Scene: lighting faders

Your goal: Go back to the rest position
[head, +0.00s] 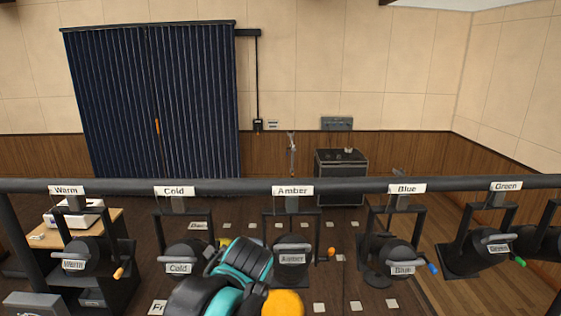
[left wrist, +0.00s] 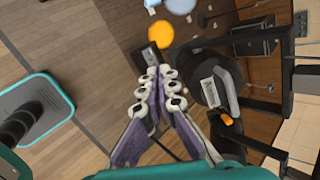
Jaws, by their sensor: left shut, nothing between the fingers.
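A dark horizontal bar (head: 345,187) spans the head view with several black lamps hanging from it. They are labelled Warm (head: 82,252), Cold (head: 185,254), Amber (head: 292,246), Blue (head: 400,256) and Green (head: 492,246). My teal and black arm (head: 243,265) rises at the bottom centre, in front of part of the Cold lamp and close to the Amber lamp. In the left wrist view my left gripper (left wrist: 160,75) is shut and empty, its fingertips together beside a black lamp with an orange-tipped knob (left wrist: 226,119). My right gripper is in neither view.
An orange disc (head: 283,303) shows at the bottom of the head view, and an orange disc (left wrist: 160,35) also beyond the fingertips in the wrist view. A dark curtain (head: 150,105), a black cabinet (head: 341,178) and a wooden table (head: 98,232) stand behind the bar.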

